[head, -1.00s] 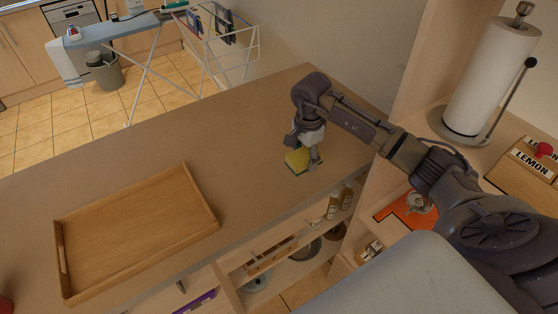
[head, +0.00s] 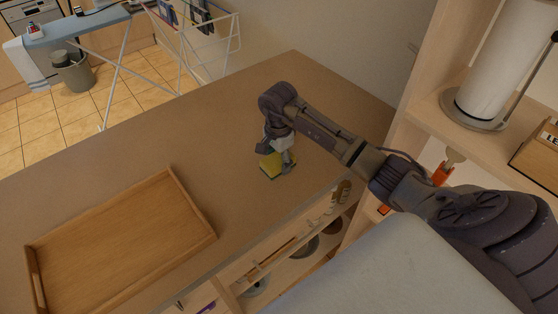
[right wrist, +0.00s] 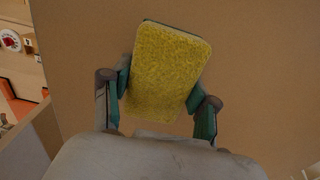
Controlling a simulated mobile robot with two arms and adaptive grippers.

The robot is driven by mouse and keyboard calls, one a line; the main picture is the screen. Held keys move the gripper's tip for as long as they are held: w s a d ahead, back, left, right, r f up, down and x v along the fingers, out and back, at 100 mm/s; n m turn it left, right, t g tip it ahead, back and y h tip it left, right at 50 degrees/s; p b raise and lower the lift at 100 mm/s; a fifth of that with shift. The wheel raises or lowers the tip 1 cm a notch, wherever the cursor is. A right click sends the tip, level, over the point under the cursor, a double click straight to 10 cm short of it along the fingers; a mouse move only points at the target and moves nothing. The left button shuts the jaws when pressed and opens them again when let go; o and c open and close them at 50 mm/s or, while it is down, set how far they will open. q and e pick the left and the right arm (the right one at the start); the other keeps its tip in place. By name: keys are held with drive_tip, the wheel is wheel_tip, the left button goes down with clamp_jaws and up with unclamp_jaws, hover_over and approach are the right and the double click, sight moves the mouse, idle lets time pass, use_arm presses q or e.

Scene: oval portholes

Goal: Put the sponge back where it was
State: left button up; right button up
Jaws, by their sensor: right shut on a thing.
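A yellow sponge with a green underside (head: 273,165) is on or just above the brown counter; I cannot tell whether it touches. My right gripper (head: 279,158) is shut on it, with one finger on each side. In the right wrist view the sponge (right wrist: 166,72) fills the space between the two fingers of my right gripper (right wrist: 162,100), its yellow face toward the camera. My left gripper is not in view.
A wooden tray (head: 190,182) lies on the counter (head: 130,143) at the left. The counter around the sponge is clear. A paper towel roll (head: 503,65) stands on a shelf at the right. Open shelves with bottles are below the counter edge.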

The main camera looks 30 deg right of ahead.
sight(278, 158)
drive_tip(key=shift+s+a+f, duration=0.1)
drive_tip(key=o, duration=0.8)
drive_tip(key=shift+o, duration=0.2)
drive_tip(key=shift+r, duration=0.6)
wheel_tip(278, 158, up, 10)
drive_tip(key=b, duration=0.3)
drive_tip(key=shift+f, duration=0.1)
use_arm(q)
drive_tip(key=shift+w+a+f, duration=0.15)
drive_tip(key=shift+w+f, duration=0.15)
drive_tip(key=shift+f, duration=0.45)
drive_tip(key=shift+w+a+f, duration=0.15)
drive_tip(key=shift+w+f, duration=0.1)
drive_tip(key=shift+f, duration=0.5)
use_arm(e)
drive_tip(key=shift+r, duration=0.75)
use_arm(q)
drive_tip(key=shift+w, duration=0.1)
